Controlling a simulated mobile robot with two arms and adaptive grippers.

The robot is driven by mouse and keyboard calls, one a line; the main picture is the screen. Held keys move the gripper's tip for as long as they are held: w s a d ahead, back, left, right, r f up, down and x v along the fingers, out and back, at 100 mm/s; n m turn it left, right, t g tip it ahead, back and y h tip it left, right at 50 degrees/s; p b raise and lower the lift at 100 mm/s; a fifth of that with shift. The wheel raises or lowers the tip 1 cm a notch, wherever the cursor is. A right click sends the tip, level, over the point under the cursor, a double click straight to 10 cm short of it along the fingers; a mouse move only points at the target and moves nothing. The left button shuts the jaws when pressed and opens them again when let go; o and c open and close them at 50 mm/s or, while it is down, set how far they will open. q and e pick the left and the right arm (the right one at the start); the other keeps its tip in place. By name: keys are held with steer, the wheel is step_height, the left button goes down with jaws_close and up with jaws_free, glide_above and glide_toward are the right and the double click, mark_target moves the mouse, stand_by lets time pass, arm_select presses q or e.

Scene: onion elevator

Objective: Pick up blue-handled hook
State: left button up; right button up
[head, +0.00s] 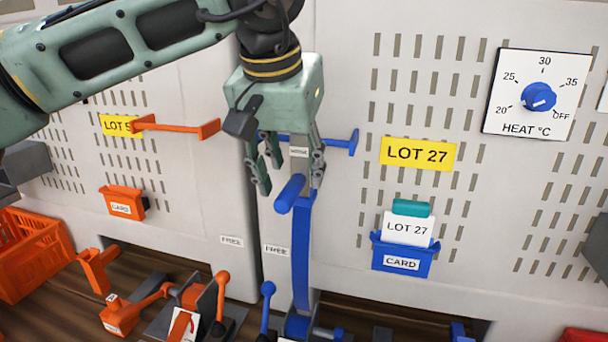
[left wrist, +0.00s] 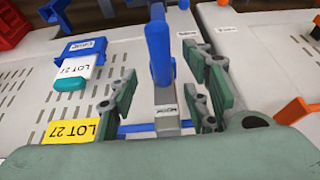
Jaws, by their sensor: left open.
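A blue handle (head: 291,194) sticks out from the pale panel just below my left gripper (head: 288,178). A blue strip (head: 301,260) runs down below it. A grey bar with a small label (head: 299,152) stands above it, between my fingers. The label is too small to read. My left gripper is open and points down, with its fingers on either side of the grey bar. In the left wrist view, the blue handle (left wrist: 159,55) and the grey bar (left wrist: 167,112) lie between the open fingers (left wrist: 165,85). I cannot tell whether the fingers touch them. My right gripper is not in view.
A blue bar (head: 345,142) crosses behind my gripper, and an orange bar (head: 178,126) is at its left. A blue card holder (head: 403,258) hangs at the right. The heat dial (head: 537,97) is at top right.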

mark_target(296, 180)
arm_select(q)
steer(key=shift+w+f+p, duration=0.2)
steer(key=shift+f+p, duration=0.1)
steer(key=shift+f, duration=0.1)
steer(key=p+x, duration=0.1)
steer(key=x, duration=0.1)
steer(key=p+x, duration=0.1)
steer(key=x, duration=0.1)
steer(key=shift+w+f, duration=0.2)
steer(key=shift+w, duration=0.2)
steer(key=shift+d+f, duration=0.1)
steer(key=shift+f, duration=0.1)
steer(key=shift+c, duration=0.7)
jaws_close()
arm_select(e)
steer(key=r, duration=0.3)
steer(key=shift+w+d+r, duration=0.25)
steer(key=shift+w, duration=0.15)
